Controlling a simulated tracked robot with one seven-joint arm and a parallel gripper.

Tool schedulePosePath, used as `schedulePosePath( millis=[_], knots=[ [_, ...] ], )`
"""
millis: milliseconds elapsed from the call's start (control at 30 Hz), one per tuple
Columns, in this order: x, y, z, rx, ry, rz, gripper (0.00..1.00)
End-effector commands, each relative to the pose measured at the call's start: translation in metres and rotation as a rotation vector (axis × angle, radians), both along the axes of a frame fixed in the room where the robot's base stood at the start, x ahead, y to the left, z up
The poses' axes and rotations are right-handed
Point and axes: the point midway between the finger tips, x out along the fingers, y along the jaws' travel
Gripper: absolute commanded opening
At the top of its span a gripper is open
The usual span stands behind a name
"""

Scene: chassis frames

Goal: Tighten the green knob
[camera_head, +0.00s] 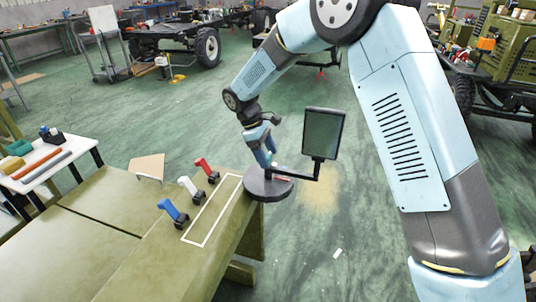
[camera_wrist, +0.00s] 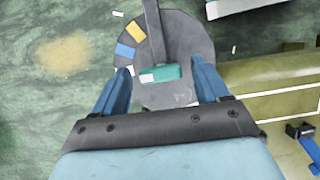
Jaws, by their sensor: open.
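The green knob (camera_wrist: 165,73) is a small teal-green bar with a white end at its left, on a dark grey round base (camera_wrist: 182,32). The base also shows in the head view (camera_head: 262,190), at the end of the olive bench. My gripper (camera_wrist: 161,75) is open over the base, its two blue fingers on either side of the knob with gaps between. In the head view my gripper (camera_head: 270,158) points down at the base, and the knob is mostly hidden by it. Whether the fingertips are at knob height I cannot tell.
A screen (camera_head: 323,134) on a dark arm rises from the base, close to the right of my gripper. Red (camera_head: 206,167), white (camera_head: 189,187) and blue (camera_head: 172,211) levers stand on the olive bench (camera_head: 130,235). Yellow (camera_wrist: 134,30) and blue (camera_wrist: 125,50) patches mark the base.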

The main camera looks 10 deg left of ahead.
Motion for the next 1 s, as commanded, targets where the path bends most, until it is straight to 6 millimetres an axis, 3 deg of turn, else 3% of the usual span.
schedulePosePath(
  millis=[333, 800, 1000],
  knots=[
    [0.001, 0.005, 0.012, 0.0, -0.001, 0.001, 0.74],
    [0.004, 0.039, 0.093, 0.002, -0.001, 0.0, 0.74],
    [0.005, 0.049, 0.117, 0.001, 0.0, 0.001, 0.74]
  ],
)
